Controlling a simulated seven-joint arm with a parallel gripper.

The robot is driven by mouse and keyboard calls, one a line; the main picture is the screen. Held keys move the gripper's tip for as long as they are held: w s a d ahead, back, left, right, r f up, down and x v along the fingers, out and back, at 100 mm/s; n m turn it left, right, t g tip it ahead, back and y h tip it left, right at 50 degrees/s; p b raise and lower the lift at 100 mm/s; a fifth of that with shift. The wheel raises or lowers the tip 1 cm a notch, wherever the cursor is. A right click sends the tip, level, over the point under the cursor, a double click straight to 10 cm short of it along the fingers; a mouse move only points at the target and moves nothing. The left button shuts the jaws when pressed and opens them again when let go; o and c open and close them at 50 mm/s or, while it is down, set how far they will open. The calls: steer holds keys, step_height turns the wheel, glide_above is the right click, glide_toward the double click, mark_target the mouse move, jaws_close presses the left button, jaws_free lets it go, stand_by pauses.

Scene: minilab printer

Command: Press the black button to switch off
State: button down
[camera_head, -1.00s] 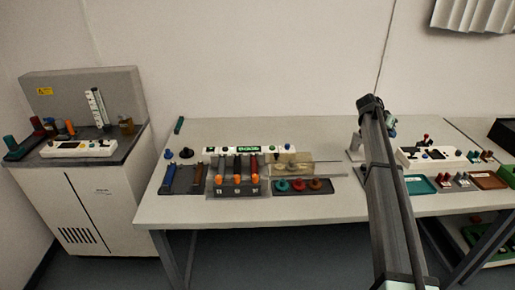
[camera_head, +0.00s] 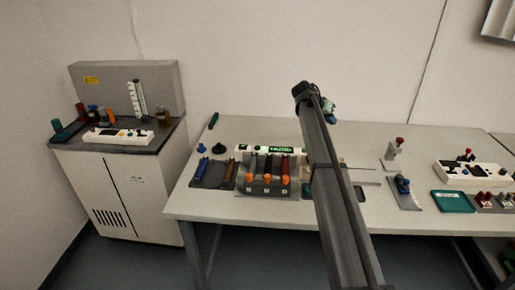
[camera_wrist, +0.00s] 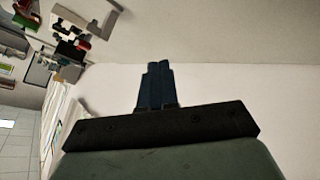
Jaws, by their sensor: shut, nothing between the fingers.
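No single black button can be picked out for sure. A white control panel (camera_head: 118,136) with small dark and coloured buttons lies on the left cabinet. A second white panel with a lit green display (camera_head: 282,150) stands on the middle table, its right part hidden by my arm. A third white panel (camera_head: 453,174) with dark parts is at the right. My gripper (camera_wrist: 155,68) is shut and empty in the wrist view, its two dark blue fingers together against a pale wall, touching nothing. In the head view my arm hides the gripper's fingers.
The grey cabinet (camera_head: 118,190) has bottles and a thermometer-like strip on top. The white table (camera_head: 225,200) carries a rack with orange-tipped handles (camera_head: 266,183), a black knob (camera_head: 219,149), a red-topped stand (camera_head: 394,153) and a teal tray (camera_head: 452,202). Its front left strip is clear.

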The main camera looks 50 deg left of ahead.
steer(key=s+a+n+y, duration=0.1)
steer(key=s+a+n, duration=0.2)
steer(key=s+a, duration=0.95)
steer(key=n+y, duration=0.1)
steer(key=n, duration=0.1)
glide_above(255, 147)
steer(key=shift+s+d+f, duration=0.1)
steer(key=shift+d, duration=0.05)
steer(key=shift+f, duration=0.15)
steer(key=shift+f, duration=4.3)
steer(key=shift+f, duration=0.2)
steer(key=shift+f, duration=0.2)
